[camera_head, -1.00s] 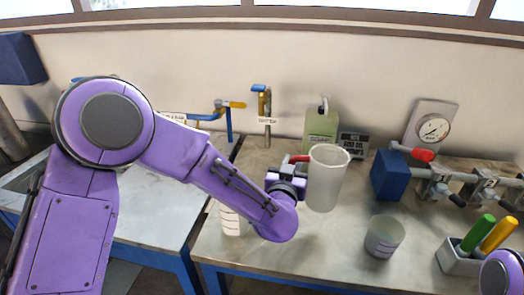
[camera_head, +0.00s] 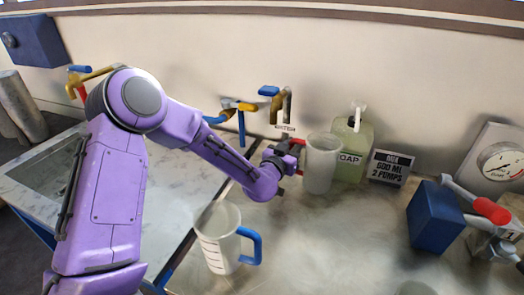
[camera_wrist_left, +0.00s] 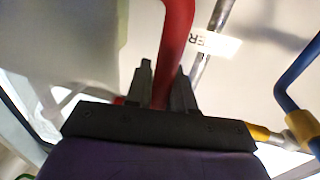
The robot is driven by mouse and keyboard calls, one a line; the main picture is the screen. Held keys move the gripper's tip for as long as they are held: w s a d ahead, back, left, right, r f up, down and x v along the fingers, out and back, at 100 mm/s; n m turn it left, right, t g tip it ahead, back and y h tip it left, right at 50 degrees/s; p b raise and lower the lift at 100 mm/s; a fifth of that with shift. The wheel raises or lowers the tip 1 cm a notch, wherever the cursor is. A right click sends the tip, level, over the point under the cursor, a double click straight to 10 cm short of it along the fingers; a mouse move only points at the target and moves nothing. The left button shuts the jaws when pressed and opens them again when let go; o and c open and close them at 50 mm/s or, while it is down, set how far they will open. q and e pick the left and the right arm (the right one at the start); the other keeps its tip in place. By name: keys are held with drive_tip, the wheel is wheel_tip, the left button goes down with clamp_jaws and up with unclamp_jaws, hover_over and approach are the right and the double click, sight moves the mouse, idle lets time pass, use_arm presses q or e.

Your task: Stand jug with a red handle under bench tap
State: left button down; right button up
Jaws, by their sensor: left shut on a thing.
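The jug with a red handle (camera_head: 322,166) is a pale translucent cylinder, upright in the head view. My left gripper (camera_head: 289,157) is shut on its red handle (camera_head: 298,142). In the left wrist view the red handle (camera_wrist_left: 174,50) runs between the two dark fingers (camera_wrist_left: 163,92). The bench tap (camera_head: 286,106), brass with a blue lever, stands behind and left of the jug. A small white label (camera_head: 285,128) hangs at it. The jug stands right of the tap's spout, apart from it. I cannot tell whether its base touches the bench. My right gripper is out of view.
A green container (camera_head: 352,152) is close behind the jug's right side. A sign (camera_head: 389,168) stands beside it. A blue-handled measuring jug (camera_head: 222,238) is in front. A blue block (camera_head: 433,217) is at right.

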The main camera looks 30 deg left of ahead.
use_arm(q)
drive_tip(key=s+a+f+p, duration=0.1)
drive_tip(key=a+f+p, duration=0.1)
drive_tip(key=a, duration=0.4)
drive_tip(key=s+a+f+p, duration=0.1)
drive_tip(key=a+p, duration=0.1)
drive_tip(key=a, duration=0.3)
drive_tip(key=shift+s+a+f+p, duration=0.3)
drive_tip(key=shift+a+f+p, duration=0.05)
drive_tip(key=shift+a, duration=0.05)
drive_tip(key=shift+s+f, duration=0.1)
drive_tip(key=shift+f, duration=0.15)
drive_tip(key=c, duration=1)
unclamp_jaws()
drive_tip(key=s, duration=0.8)
drive_tip(key=s+b, duration=0.1)
drive_tip(key=s, duration=0.3)
drive_tip(key=shift+d+r, duration=0.25)
drive_tip(key=shift+d, duration=0.05)
